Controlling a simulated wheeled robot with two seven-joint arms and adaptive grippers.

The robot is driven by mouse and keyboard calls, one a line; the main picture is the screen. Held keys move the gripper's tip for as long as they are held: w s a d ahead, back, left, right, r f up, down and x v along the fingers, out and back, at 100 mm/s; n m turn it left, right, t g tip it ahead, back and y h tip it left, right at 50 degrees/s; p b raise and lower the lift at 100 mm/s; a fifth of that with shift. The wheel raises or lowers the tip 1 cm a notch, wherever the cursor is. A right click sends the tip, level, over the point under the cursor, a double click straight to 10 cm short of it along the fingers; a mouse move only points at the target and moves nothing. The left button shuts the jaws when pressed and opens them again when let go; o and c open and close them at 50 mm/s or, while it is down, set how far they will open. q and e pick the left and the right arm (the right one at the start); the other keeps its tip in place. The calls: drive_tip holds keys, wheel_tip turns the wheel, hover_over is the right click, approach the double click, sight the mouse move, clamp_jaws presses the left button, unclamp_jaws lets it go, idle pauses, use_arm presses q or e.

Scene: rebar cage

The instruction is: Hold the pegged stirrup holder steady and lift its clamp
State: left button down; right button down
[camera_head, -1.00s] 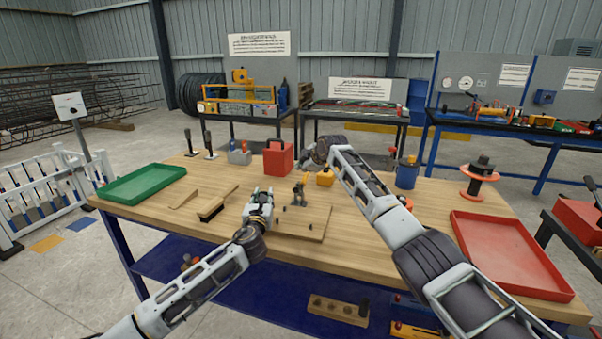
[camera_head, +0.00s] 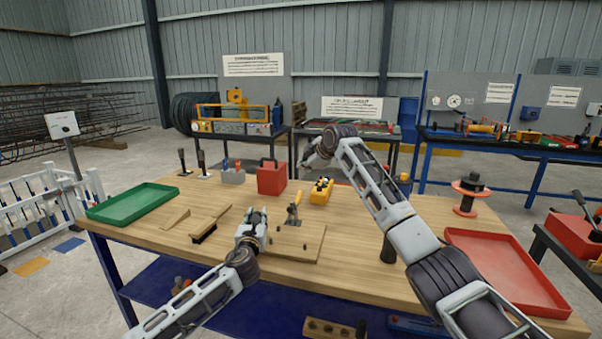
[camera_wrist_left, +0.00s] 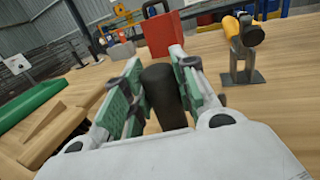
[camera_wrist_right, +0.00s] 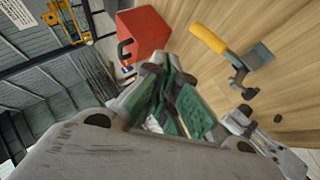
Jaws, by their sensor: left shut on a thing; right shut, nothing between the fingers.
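The stirrup holder is a flat wooden board (camera_head: 310,241) on the bench, with small dark pegs and a metal clamp (camera_head: 294,213) with a yellow-orange handle. The clamp shows upright in the left wrist view (camera_wrist_left: 240,58) and from above in the right wrist view (camera_wrist_right: 236,66). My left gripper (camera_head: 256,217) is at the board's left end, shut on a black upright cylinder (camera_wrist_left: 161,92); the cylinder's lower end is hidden. My right gripper (camera_wrist_right: 168,98) is shut and empty, raised above the bench beyond the clamp and apart from it.
A red box (camera_head: 271,179) and a yellow box with black items (camera_head: 321,191) stand behind the board. Wooden pieces (camera_head: 209,222) and a green tray (camera_head: 132,203) lie left, a red tray (camera_head: 506,268) right. My right arm crosses above the bench's right half.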

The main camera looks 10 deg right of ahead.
drive_tip(key=shift+s+d+r, duration=0.3)
drive_tip(key=shift+d+r, duration=0.05)
drive_tip(key=shift+r, duration=0.3)
use_arm(q)
drive_tip(key=c, duration=1.1)
unclamp_jaws()
drive_tip(key=shift+o, duration=0.2)
drive_tip(key=shift+s, duration=0.15)
drive_tip(key=shift+s+a, duration=0.25)
drive_tip(key=shift+s, duration=1.7)
drive_tip(key=shift+s+a, duration=0.2)
drive_tip(key=shift+s, duration=1.7)
drive_tip(key=shift+s+a, duration=0.25)
drive_tip(key=shift+s, duration=1.7)
drive_tip(key=shift+r, duration=0.15)
use_arm(e)
drive_tip(key=shift+r, duration=0.15)
